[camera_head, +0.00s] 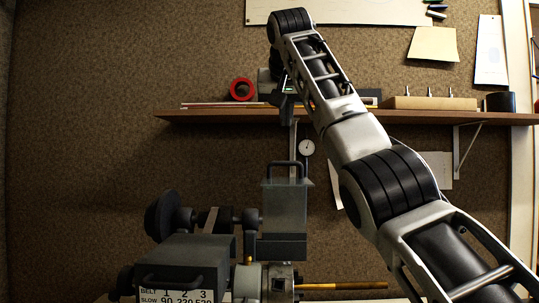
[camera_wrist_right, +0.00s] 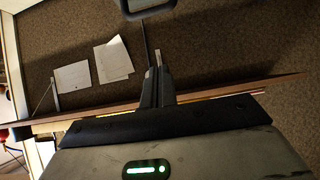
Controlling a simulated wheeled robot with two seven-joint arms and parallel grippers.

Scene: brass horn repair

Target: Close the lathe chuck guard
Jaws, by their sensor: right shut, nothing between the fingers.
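The lathe chuck guard (camera_head: 284,208) is a grey, partly see-through panel. It stands upright, raised behind and above the chuck (camera_head: 278,281), with a dark handle (camera_head: 284,164) on its top edge. My right gripper (camera_head: 289,112) points down in front of the shelf, above the guard handle and apart from it. In the right wrist view its fingers (camera_wrist_right: 157,72) are together and empty. A dark loop, seemingly the guard handle (camera_wrist_right: 146,14), shows at the top edge of that view, beyond the fingertips. My left gripper is not in view.
The lathe headstock cover (camera_head: 185,262) with a speed label stands left of the guard. A wooden shelf (camera_head: 220,116) runs behind my right arm, holding a red ring (camera_head: 242,89) and a wooden block (camera_head: 430,103). A dial gauge (camera_head: 307,147) hangs below it.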

